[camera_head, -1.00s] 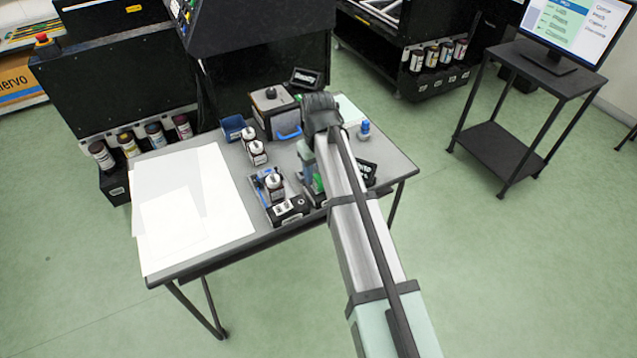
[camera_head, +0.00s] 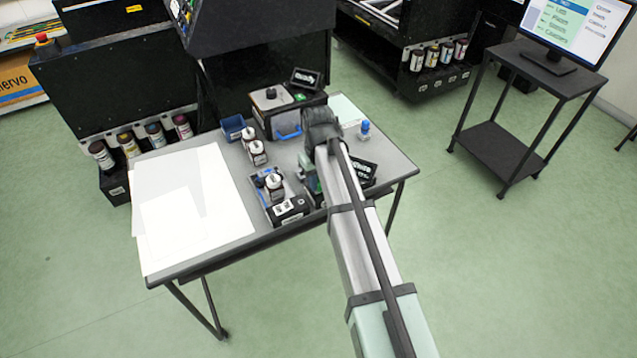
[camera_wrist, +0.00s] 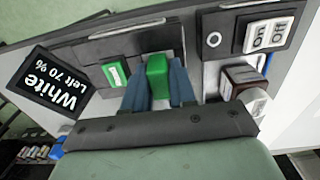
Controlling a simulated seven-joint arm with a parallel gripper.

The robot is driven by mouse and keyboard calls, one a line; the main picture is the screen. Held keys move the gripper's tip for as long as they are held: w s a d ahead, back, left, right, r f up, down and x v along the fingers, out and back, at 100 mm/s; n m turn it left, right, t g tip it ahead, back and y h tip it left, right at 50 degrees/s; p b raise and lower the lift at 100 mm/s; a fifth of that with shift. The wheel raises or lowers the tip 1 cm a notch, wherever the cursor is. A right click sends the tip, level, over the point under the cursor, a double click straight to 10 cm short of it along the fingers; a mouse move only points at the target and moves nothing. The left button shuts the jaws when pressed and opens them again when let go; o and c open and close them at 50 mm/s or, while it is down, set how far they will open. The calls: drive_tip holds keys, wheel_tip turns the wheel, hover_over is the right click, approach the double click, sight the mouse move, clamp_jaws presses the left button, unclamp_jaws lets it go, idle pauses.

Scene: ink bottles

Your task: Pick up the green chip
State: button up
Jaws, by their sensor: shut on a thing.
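The green chip (camera_wrist: 157,72) is between the two blue fingers of my gripper (camera_wrist: 159,84) in the wrist view. The fingers are shut on its sides, and its far end sticks out past them. It is over or in a dark holder on the table; I cannot tell whether it is clear of it. A second green piece with a white label (camera_wrist: 115,72) sits to its left, apart from the fingers. In the head view my arm hides the chip and fingertips.
A black sign reading "White" (camera_wrist: 48,86) stands left of the gripper in the wrist view. White sheets (camera_head: 165,245) cover the table's left side in the head view.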

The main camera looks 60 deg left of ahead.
clamp_jaws()
wheel_tip(320, 180, up, 13)
idle(1.0)
drive_tip(key=shift+s+a+f, duration=0.15)
drive_tip(key=shift+a+f, duration=1.2)
drive_tip(key=shift+f, duration=0.75)
drive_tip(key=shift+s+a+f, duration=0.2)
drive_tip(key=shift+a+f, duration=1.1)
drive_tip(key=shift+f, duration=0.85)
drive_tip(key=shift+s+a+f, duration=0.15)
drive_tip(key=shift+a+f, duration=1.2)
drive_tip(key=shift+f, duration=0.75)
